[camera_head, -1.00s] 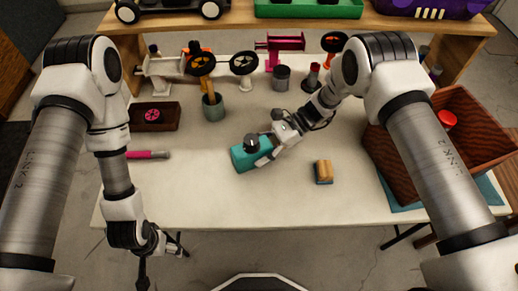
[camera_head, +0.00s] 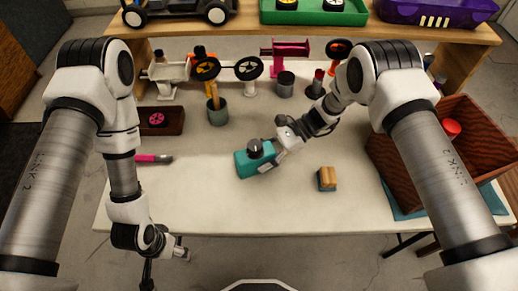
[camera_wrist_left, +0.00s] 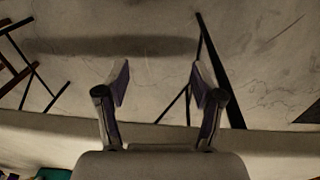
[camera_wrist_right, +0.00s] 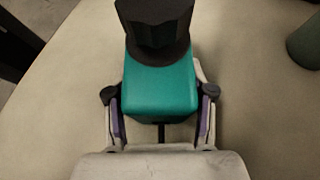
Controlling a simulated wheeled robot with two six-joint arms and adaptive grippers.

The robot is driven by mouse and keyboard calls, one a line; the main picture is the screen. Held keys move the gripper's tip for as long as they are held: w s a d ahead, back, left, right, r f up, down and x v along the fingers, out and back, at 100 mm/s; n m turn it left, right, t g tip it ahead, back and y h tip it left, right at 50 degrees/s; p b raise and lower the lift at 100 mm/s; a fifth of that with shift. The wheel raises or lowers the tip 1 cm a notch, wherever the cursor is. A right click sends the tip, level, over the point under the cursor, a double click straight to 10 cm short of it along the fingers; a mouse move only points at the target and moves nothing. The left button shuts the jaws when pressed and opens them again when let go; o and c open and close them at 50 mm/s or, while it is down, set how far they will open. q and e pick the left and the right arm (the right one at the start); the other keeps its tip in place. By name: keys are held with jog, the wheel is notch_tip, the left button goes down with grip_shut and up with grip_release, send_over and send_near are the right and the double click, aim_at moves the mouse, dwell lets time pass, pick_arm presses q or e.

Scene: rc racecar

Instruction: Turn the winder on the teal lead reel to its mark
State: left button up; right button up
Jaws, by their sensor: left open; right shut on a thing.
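The winder's mark cannot be made out. My left gripper (camera_head: 184,250) is open and empty, beyond the table's front edge; its spread fingers show in the left wrist view (camera_wrist_left: 160,88).
A wooden block (camera_head: 327,178) lies right of the reel. A reddish wooden crate (camera_head: 400,175) is at the right. Wheels and stands line the back. The table's front middle is clear.

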pick_arm(q)
jog(key=d+r+m+g+h, duration=0.2)
jog(key=d+r+m+h, duration=0.3)
jog(key=d, duration=0.4)
jog(key=d+r+m+g+h, duration=0.1)
jog(key=d+r+m+h, duration=0.35)
jog(key=d, duration=0.45)
notch_tip(320, 180, up, 14)
jog(key=m+t+h, duration=0.3)
jog(key=t+h, duration=0.3)
jog(key=t, duration=0.4)
send_over(248, 148)
jog(key=v, duration=0.5)
notch_tip(248, 148, down, 7)
jog(key=x, duration=0.5)
jog(key=f+x, duration=0.1)
jog(key=x, duration=0.1)
jog(key=shift+w+d+r, duration=0.1)
jog(key=shift+d, duration=0.05)
jog(key=c, duration=1.2)
